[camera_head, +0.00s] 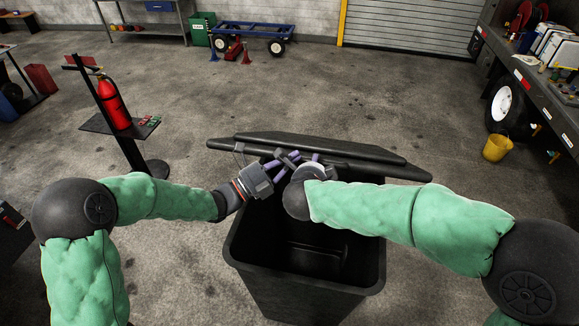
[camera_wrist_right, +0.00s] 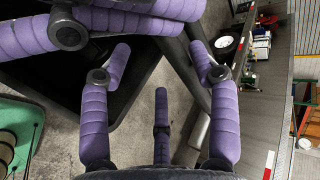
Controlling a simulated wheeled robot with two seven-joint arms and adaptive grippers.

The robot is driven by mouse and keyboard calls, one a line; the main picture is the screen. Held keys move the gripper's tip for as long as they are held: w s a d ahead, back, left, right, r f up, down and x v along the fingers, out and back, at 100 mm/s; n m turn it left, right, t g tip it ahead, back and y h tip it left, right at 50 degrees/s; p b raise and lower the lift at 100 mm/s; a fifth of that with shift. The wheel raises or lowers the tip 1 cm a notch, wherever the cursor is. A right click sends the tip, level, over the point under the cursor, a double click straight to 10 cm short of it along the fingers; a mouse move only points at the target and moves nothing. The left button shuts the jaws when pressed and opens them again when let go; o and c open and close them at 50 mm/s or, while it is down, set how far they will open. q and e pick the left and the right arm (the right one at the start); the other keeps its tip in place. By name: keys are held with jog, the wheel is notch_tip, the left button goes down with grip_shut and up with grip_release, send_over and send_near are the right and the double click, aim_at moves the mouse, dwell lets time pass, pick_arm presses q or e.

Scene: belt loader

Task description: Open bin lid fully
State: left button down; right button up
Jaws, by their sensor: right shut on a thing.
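The dark bin (camera_head: 290,298) stands in front of me, its dark inside showing. Its black lid (camera_head: 375,158) is raised at the bin's far side, seen nearly edge-on. My left gripper (camera_head: 286,160) has purple fingers at the lid's near side, left of centre. Whether they close on the lid is unclear. My right gripper (camera_head: 314,160) is at the lid just right of it, its fingers mostly hidden by my wrist. The left gripper's fingers (camera_wrist_right: 130,15) cross close by.
A fire extinguisher (camera_head: 113,102) on a stand is at the left. A truck bed (camera_head: 530,75) and a yellow bucket (camera_head: 497,148) are at the right. A blue cart (camera_head: 253,38) stands at the back. The floor behind the lid is clear.

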pick_arm(q)
jog(key=shift+w+d+f, duration=0.1)
jog(key=shift+w+f, duration=0.15)
pick_arm(e)
jog(key=shift+w+d+f, duration=0.15)
jog(key=shift+d, duration=0.1)
